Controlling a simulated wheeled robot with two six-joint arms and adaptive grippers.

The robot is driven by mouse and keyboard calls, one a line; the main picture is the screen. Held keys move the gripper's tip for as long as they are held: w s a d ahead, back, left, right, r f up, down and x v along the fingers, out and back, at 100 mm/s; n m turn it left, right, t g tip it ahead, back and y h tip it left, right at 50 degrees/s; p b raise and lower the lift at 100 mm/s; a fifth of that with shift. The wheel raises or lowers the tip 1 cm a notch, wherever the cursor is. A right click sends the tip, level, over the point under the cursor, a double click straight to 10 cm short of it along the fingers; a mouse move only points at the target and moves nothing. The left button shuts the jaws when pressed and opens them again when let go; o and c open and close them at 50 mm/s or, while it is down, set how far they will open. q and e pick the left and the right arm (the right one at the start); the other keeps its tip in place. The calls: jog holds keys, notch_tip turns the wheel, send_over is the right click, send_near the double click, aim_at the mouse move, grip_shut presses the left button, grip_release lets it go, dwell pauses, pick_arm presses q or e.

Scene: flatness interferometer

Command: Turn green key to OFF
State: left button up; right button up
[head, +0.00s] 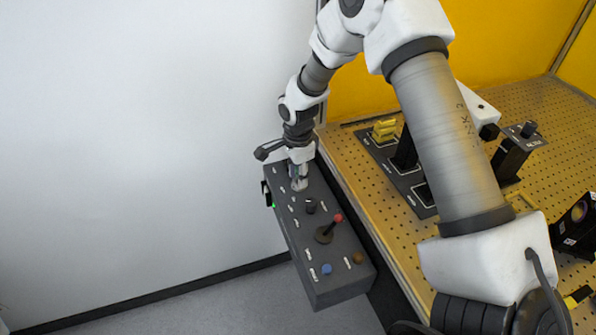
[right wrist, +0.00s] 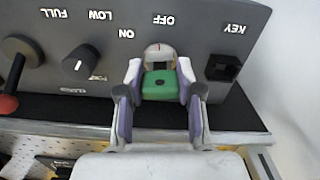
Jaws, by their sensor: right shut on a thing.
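The green key (right wrist: 160,83) shows in the right wrist view, set in its round lock on the dark grey control box (head: 318,238). My right gripper (right wrist: 159,82) is shut on the green key, with a finger on each side of it. In the head view my right gripper (head: 299,182) reaches down to the far end of the box, and the key is hidden there. The white labels OFF and ON stand beside the lock in the right wrist view. A small mark shows on the lock's top. My left gripper is not in view.
The box also carries a black knob (head: 311,205), a red-tipped lever (head: 338,218), a blue button (head: 326,269) and a brown button (head: 358,257). A black socket (right wrist: 223,68) labelled KEY is beside the lock. A perforated bench (head: 395,235) with instruments adjoins the box.

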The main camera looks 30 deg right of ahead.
jog(key=shift+s+f, duration=0.1)
jog(key=o, duration=0.8)
jog(key=shift+m, duration=0.4)
jog(key=shift+c, duration=0.2)
jog(key=o, duration=0.4)
jog(key=shift+f, duration=0.1)
jog(key=shift+d, duration=0.15)
jog(key=shift+r+p, duration=0.65)
notch_tip(320, 180, up, 6)
jog(key=p, duration=0.5)
jog(key=shift+w, duration=0.2)
